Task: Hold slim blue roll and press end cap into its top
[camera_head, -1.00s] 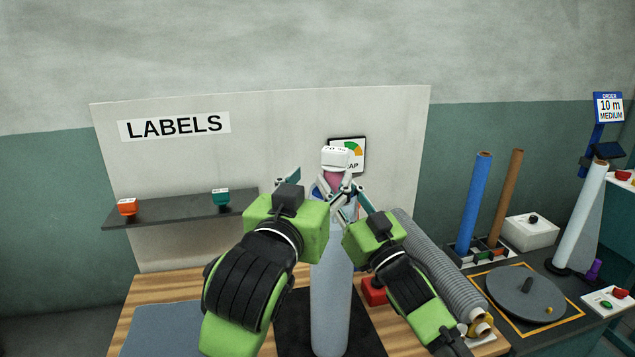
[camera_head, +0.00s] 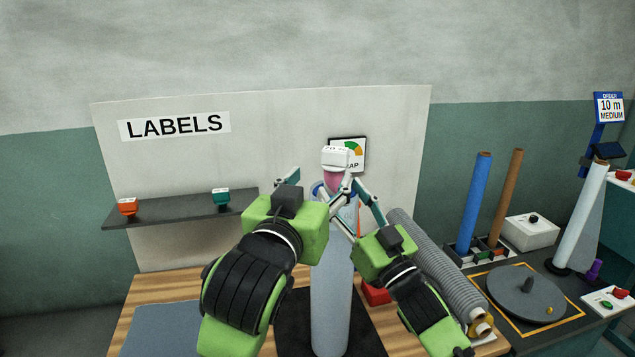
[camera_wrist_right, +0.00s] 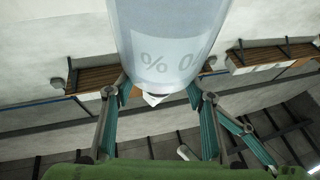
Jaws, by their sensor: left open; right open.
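A slim blue roll (camera_head: 474,203) stands upright in a rack at the right, away from both grippers. A pale blue-grey roll (camera_head: 331,300) stands upright in front of me on a dark mat. At its top, partly hidden by fingers, are a blue ring and a pink piece (camera_head: 334,183) under a white block (camera_head: 336,157); I cannot tell which is the end cap. My left gripper (camera_head: 317,188) is open around the roll's top. My right gripper (camera_head: 354,190) is open at its right side. In the right wrist view, a pale marked cylinder (camera_wrist_right: 168,40) lies beyond the open fingers.
A brown roll (camera_head: 505,197) stands beside the blue one. A shelf (camera_head: 180,210) holds orange and green blocks. A turntable (camera_head: 525,292) lies at the right.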

